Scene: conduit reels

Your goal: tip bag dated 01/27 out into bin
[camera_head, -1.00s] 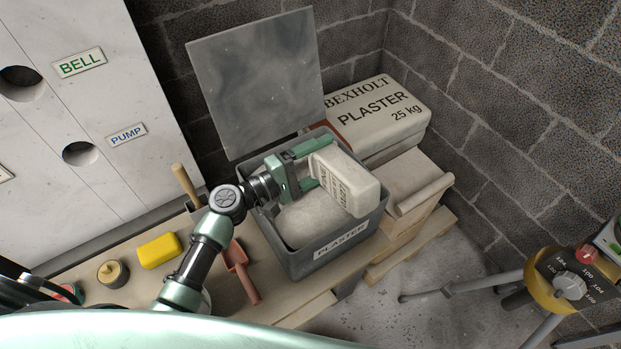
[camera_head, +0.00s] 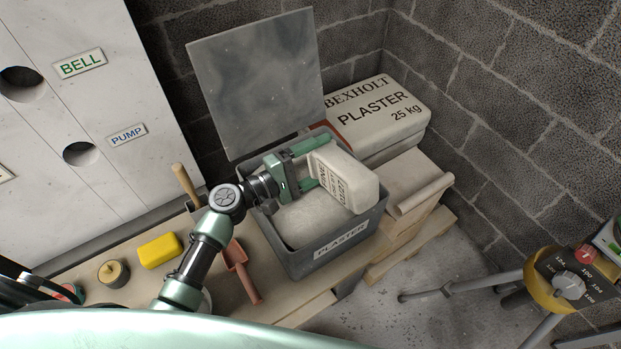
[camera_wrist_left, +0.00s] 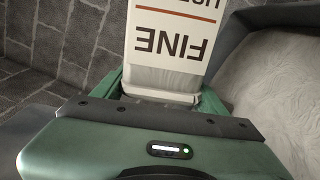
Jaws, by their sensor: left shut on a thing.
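A pale bag (camera_head: 350,185) with dark lettering, seemingly ending in 01/27, lies sideways in my left gripper (camera_head: 315,167), above the grey bin (camera_head: 303,262) labelled PLASTER. My left gripper is shut on one end of the bag. The bin holds a heap of pale plaster (camera_head: 308,222). In the left wrist view, the bag (camera_wrist_left: 176,38) shows FINE upside down between the green fingers, with the heap (camera_wrist_left: 285,85) to the right. The bag's far end and any opening are not clear. My right gripper is not in view.
A grey lid or panel (camera_head: 255,80) stands up behind the bin. A large BEXHOLT PLASTER sack (camera_head: 375,115) lies behind right. A tripod stands right.

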